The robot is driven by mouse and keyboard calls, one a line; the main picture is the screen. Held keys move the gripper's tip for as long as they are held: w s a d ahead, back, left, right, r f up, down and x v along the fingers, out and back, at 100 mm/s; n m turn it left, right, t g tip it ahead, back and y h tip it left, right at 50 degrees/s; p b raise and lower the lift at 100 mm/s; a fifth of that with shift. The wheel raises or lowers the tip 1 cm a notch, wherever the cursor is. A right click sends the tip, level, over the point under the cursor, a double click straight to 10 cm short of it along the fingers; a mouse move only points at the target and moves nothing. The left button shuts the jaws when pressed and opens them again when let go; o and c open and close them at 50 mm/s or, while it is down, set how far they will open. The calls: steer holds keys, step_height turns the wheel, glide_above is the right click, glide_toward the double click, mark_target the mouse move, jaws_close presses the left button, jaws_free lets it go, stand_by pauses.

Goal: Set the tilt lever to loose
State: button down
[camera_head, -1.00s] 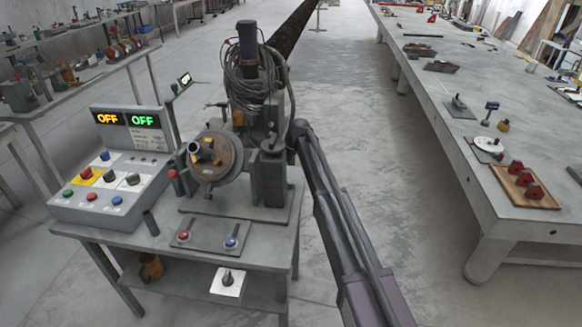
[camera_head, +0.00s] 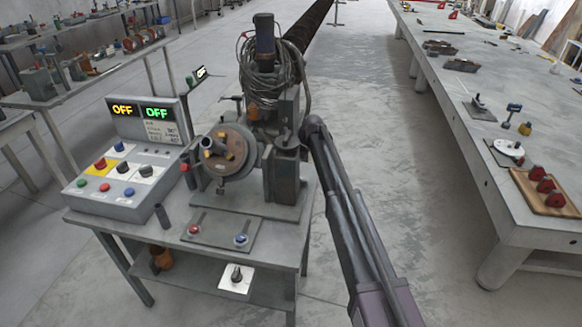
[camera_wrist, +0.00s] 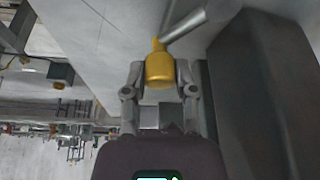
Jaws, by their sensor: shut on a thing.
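The auger positioner (camera_head: 262,160) stands on a grey metal bench, with a round flange (camera_head: 228,152), a cable coil and a post on it. My arm reaches to its right side, and my gripper is hidden there in the head view. In the wrist view my gripper (camera_wrist: 160,82) is shut on a yellow grip (camera_wrist: 159,68), which sits between the two fingers. A grey rod (camera_wrist: 186,24) runs from the grip up to the right. This looks like the tilt lever; its loose or tight marking is not visible.
A control box (camera_head: 125,175) with two OFF displays and several coloured buttons sits left on the bench (camera_head: 180,255). A plate with a red and a blue knob (camera_head: 222,232) lies at its front. A long table (camera_head: 470,160) stands right, with clear floor between.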

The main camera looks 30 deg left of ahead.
steer(key=shift+c, duration=2)
jaws_free()
steer(key=shift+s+d, duration=0.15)
steer(key=shift+d, duration=0.05)
steer(key=shift+a, duration=0.15)
